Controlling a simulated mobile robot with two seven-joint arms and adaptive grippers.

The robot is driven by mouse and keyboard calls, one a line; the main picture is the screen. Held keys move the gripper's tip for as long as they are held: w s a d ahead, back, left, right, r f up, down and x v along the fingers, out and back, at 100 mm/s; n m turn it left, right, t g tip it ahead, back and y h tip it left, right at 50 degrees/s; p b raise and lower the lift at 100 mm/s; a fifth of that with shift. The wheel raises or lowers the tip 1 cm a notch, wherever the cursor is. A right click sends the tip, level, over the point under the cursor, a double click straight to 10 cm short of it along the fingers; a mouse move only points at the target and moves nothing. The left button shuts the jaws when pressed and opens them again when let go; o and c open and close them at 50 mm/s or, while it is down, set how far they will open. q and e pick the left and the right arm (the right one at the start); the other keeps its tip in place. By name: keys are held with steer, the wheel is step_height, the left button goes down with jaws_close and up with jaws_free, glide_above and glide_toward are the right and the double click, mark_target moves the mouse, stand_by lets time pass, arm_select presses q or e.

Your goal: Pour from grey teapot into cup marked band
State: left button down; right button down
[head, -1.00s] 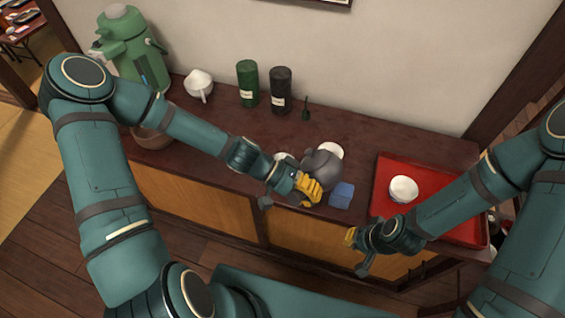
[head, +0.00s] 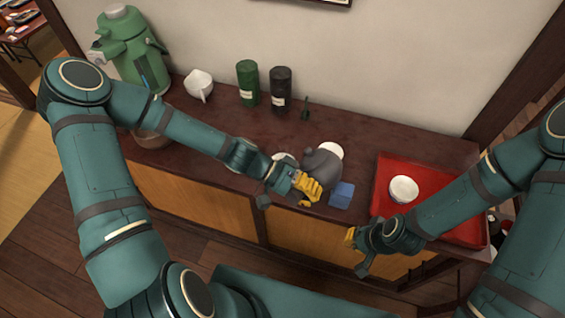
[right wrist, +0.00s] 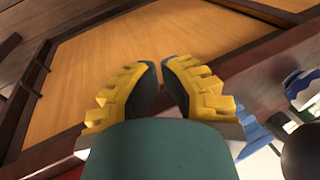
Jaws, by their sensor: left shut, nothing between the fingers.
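The grey teapot (head: 322,172) stands near the front of the dark counter. My left gripper (head: 311,190) is shut with nothing in it, at the teapot's front left side. Whether it touches the pot is unclear. A white cup (head: 403,189) stands on the red tray. Another white cup (head: 331,150) is partly hidden behind the teapot, and a white rim (head: 284,158) shows to its left. I cannot make out a band on any of these in the head view. My right gripper (head: 350,238) is in front of the counter; the right wrist view shows its fingertips (right wrist: 161,70) close together.
The red tray (head: 390,163) fills the counter's right end. Green and black canisters (head: 280,90), a white spouted vessel (head: 199,84) and a green dispenser (head: 130,50) stand along the wall.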

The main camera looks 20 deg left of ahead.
arm_select(q)
steer(key=shift+r, duration=0.1)
steer(key=d+y, duration=0.1)
steer(key=d+y+p, duration=0.1)
steer(key=y, duration=0.1)
steer(key=s+d+t+y+p, duration=0.1)
steer(key=d, duration=0.1)
steer(key=shift+r+y, duration=0.25)
steer(key=shift+y, duration=0.05)
stand_by(0.3)
steer(key=shift+p, duration=0.3)
steer(key=shift+d, duration=0.1)
steer(key=shift+d+f+t+y+p, duration=0.2)
steer(key=shift+d+f+y+p, duration=0.2)
steer(key=shift+d+y, duration=0.2)
steer(key=shift+d+f+t+y+p, duration=0.2)
steer(key=shift+d+f+y+p, duration=0.2)
steer(key=shift+y, duration=0.3)
